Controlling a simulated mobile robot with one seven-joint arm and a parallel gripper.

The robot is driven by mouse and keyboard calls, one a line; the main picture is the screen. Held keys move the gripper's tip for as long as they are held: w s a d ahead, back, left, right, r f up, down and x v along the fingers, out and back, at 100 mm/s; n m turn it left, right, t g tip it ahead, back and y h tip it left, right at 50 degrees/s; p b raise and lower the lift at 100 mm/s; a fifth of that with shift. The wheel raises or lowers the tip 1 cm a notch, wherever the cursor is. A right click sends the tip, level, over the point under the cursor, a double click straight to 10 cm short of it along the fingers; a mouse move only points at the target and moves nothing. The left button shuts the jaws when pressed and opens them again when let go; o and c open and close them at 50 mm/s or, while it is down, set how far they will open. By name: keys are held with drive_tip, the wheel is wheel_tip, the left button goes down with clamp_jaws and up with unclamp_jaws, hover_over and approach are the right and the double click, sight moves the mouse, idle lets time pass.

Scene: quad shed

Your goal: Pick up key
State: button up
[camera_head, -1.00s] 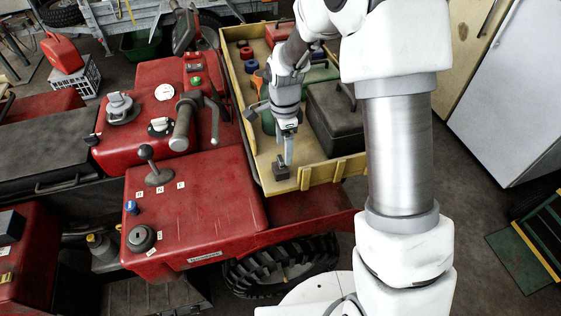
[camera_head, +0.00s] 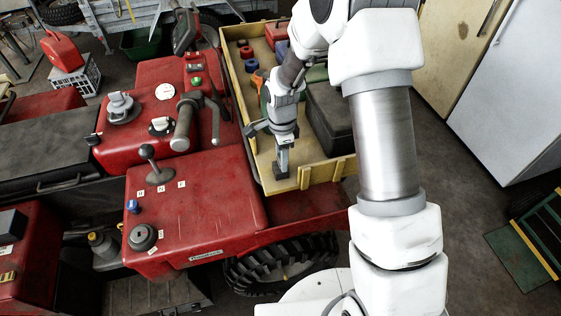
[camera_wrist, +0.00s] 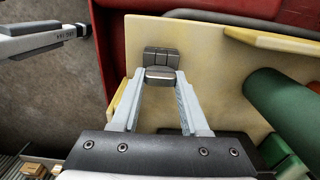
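The key appears to be a small dark block (camera_head: 281,172) near the front end of the yellow wooden tray (camera_head: 338,170). In the wrist view the key (camera_wrist: 162,57) shows a black, ridged back part and a rounded grey metal front. My gripper (camera_head: 282,160) points down, directly over the key. In the wrist view my gripper (camera_wrist: 160,78) is open, with its fingertips on either side of the metal front. Whether they touch it I cannot tell. The key's underside is hidden.
A dark toolbox (camera_head: 328,115) and a green cylinder (camera_wrist: 290,112) stand close by in the tray. The tray's raised yellow rim runs around them. A red vehicle body (camera_head: 205,205) with a lever (camera_head: 150,160) lies to the left.

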clamp_jaws()
drive_tip(key=shift+r, duration=0.1)
drive_tip(key=shift+r, duration=0.45)
wheel_tip(320, 180, up, 3)
drive_tip(key=shift+s+d+r+b, duration=0.15)
drive_tip(key=shift+r+b, duration=0.05)
drive_tip(key=shift+b, duration=0.2)
drive_tip(key=s+d+r+b, duration=0.1)
drive_tip(key=s+d+r, duration=0.5)
drive_tip(key=s, duration=0.3)
drive_tip(key=shift+s+r, duration=0.2)
drive_tip(key=shift+r, duration=0.05)
drive_tip(key=shift+d, duration=0.1)
